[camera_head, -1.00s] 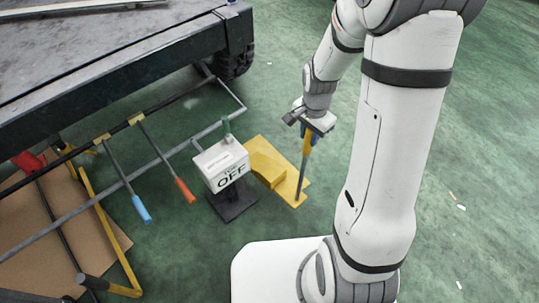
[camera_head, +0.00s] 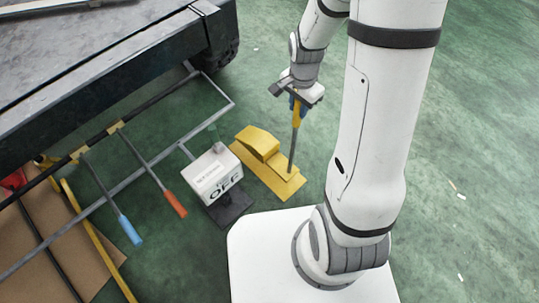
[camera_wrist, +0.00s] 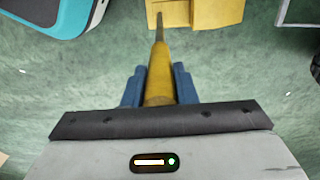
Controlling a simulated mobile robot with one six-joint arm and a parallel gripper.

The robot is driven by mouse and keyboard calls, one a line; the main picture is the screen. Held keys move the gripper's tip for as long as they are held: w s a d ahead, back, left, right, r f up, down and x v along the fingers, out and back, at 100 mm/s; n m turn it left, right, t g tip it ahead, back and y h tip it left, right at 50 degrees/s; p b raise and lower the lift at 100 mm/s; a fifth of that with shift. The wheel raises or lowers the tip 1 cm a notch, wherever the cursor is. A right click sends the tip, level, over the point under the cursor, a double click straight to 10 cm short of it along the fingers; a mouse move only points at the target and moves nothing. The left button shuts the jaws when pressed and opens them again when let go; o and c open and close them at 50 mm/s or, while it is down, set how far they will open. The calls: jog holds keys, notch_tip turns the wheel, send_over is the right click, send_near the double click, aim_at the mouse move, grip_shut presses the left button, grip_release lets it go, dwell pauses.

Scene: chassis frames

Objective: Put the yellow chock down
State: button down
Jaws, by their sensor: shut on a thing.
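The yellow chock (camera_head: 258,145) has a flat yellow base plate, a raised block and an upright handle rod with a yellow grip. My gripper (camera_head: 295,103) is above it with its blue fingers shut on the top of the handle. In the wrist view the fingers (camera_wrist: 159,82) close on both sides of the yellow grip (camera_wrist: 158,75), and part of the yellow plate (camera_wrist: 203,13) shows at the top. The handle looks close to upright. I cannot tell whether the plate touches the green floor or hangs just above it.
A white box marked OFF (camera_head: 212,172) on a dark base stands just left of the chock. A grey frame with bars (camera_head: 150,168) and blue and orange handles lies farther left. A dark wheeled platform (camera_head: 110,62) is at upper left. Green floor (camera_head: 460,130) is open at right.

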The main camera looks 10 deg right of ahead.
aim_at(296, 128)
notch_tip(296, 128, down, 9)
jog(key=b, duration=0.4)
jog(key=shift+f, duration=0.2)
jog(key=shift+f, duration=0.2)
jog(key=c, duration=1.2)
grip_release()
jog(key=shift+s, duration=0.15)
jog(key=shift+o, duration=0.2)
